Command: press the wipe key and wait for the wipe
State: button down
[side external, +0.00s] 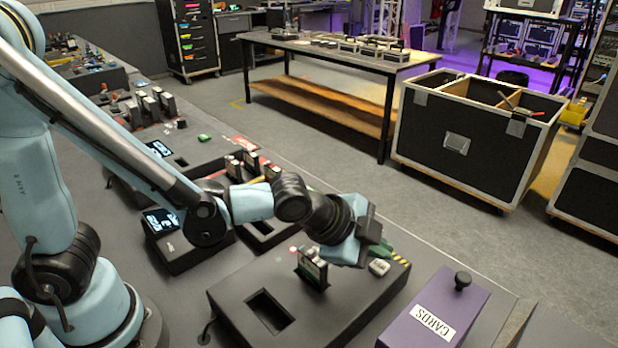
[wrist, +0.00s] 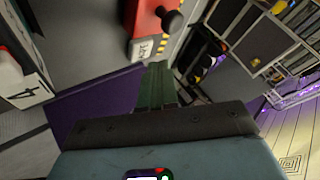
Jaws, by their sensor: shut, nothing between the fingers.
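A black wiper box (side external: 245,300) stands on the bench in the side external view. A small pale key (side external: 379,267) with dark lettering sits on its right part, beside yellow and black stripes. A card (side external: 312,268) stands upright in the box, and a small red light shows behind it. My gripper (side external: 383,247) is shut and empty, its green fingers close above and behind the key; I cannot tell whether they touch it. In the wrist view the shut green fingers (wrist: 155,86) point up the picture, just below a pale lettered key (wrist: 143,49).
A purple box (side external: 420,312) marked CARDS, with a black knob, stands right of the wiper box. An empty recess (side external: 270,311) is in the wiper box's left part. Other dark units line the bench behind my arm. A red block (wrist: 148,22) with a black knob shows in the wrist view.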

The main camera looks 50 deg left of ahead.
aim_at(374, 267)
jog(key=shift+r, duration=2.5)
jog(key=s+a+n+y, duration=0.1)
jog(key=s+a+n, duration=0.2)
jog(key=a, duration=0.3)
jog(key=s+a+n+g+y, duration=0.1)
jog(key=s+a+n, duration=0.2)
jog(key=a+n, duration=0.3)
jog(key=s+a+n+y, duration=0.1)
jog(key=s+a+n, duration=0.2)
jog(key=a, duration=0.4)
jog(key=shift+r+n+y, duration=0.15)
jog(key=shift+n+y, duration=0.25)
jog(key=shift+n, duration=0.5)
jog(key=shift+a, duration=0.1)
